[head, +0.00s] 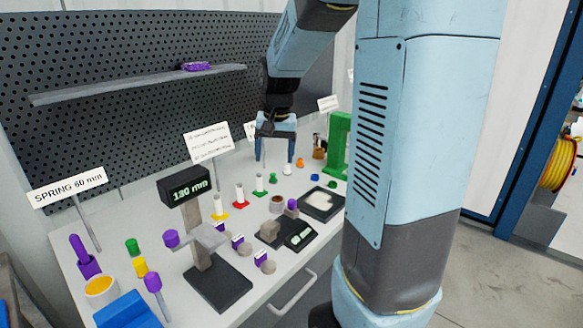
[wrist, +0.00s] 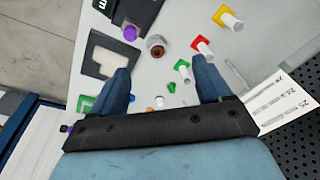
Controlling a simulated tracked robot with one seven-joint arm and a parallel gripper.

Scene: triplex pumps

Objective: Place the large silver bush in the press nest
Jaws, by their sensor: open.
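My gripper (head: 275,161) is open and empty above the far part of the bench, fingers pointing down. In the wrist view its blue fingers (wrist: 162,82) stand wide apart. A round grey cup-like part (head: 277,204) with a brownish inside stands on the bench nearer the camera; it also shows beyond the fingers in the wrist view (wrist: 155,46). I cannot tell whether it is the large silver bush. A small white part (head: 287,169) stands below the gripper. A green upright frame (head: 339,143), possibly the press, stands at the far right; its nest is not clearly visible.
Small orange (head: 300,162) and blue (head: 315,177) parts lie near the gripper. A 130 mm display (head: 186,186) stands left.

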